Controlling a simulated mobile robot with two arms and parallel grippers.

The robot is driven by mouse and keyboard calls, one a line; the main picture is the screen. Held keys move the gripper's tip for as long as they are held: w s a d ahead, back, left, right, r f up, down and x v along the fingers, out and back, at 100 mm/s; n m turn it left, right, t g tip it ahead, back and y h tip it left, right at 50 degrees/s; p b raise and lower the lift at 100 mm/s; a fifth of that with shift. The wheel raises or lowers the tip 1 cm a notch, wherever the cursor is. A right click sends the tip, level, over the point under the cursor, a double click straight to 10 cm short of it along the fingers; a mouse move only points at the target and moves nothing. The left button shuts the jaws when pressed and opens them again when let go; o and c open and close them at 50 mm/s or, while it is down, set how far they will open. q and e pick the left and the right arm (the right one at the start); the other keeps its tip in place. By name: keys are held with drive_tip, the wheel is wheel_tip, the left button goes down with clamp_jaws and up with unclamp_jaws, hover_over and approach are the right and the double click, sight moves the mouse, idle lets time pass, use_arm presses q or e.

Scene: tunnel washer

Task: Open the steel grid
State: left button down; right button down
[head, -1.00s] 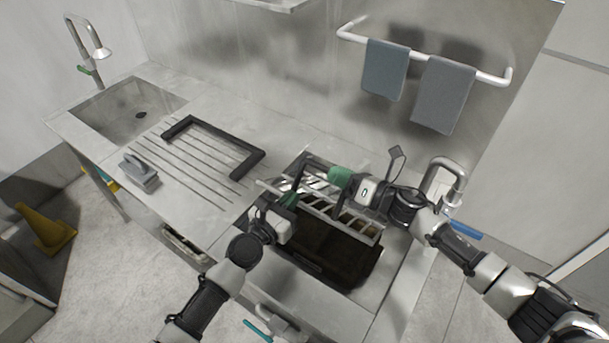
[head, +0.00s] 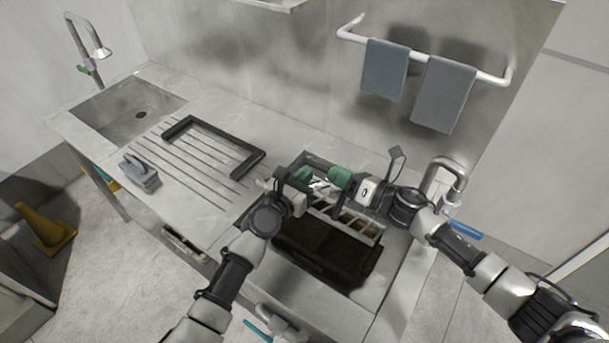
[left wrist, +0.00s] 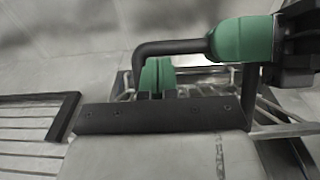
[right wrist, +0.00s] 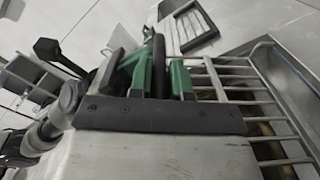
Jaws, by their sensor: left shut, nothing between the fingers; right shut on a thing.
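The steel grid (head: 343,220) is tilted up over the dark basin (head: 325,252), its far side resting out of clear sight. It shows in the right wrist view (right wrist: 255,92) as rows of bars. My right gripper (head: 340,176) has its green fingers shut on the grid's black handle (left wrist: 170,47); the handle also runs between the fingers in the right wrist view (right wrist: 158,62). My left gripper (head: 303,174) is shut and empty, close to the left end of the handle. In the left wrist view its fingertips (left wrist: 157,75) are just below the handle bar; contact cannot be told.
A black frame (head: 215,145) and a grey tool (head: 139,171) lie on the ribbed drainboard to the left. A tap (head: 447,178) stands right of the basin. Towels (head: 443,95) hang on a wall rail. A yellow cone (head: 45,230) is on the floor.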

drive_tip(key=shift+a, duration=0.1)
use_arm(q)
drive_tip(key=shift+w+d+r, duration=0.15)
drive_tip(key=shift+w+r, duration=0.15)
drive_tip(key=shift+r, duration=0.2)
drive_tip(key=shift+w+d+r, duration=0.15)
drive_tip(key=shift+w+r, duration=0.1)
drive_tip(key=shift+r, duration=0.2)
use_arm(e)
drive_tip(key=shift+s+a+f, duration=0.1)
drive_tip(key=shift+s+a, duration=0.05)
drive_tip(key=shift+s, duration=0.1)
drive_tip(key=c, duration=1.5)
unclamp_jaws()
drive_tip(key=o, duration=0.4)
use_arm(q)
drive_tip(key=shift+d+f, duration=0.1)
use_arm(e)
drive_tip(key=shift+w+d, duration=0.15)
drive_tip(key=shift+d, duration=0.05)
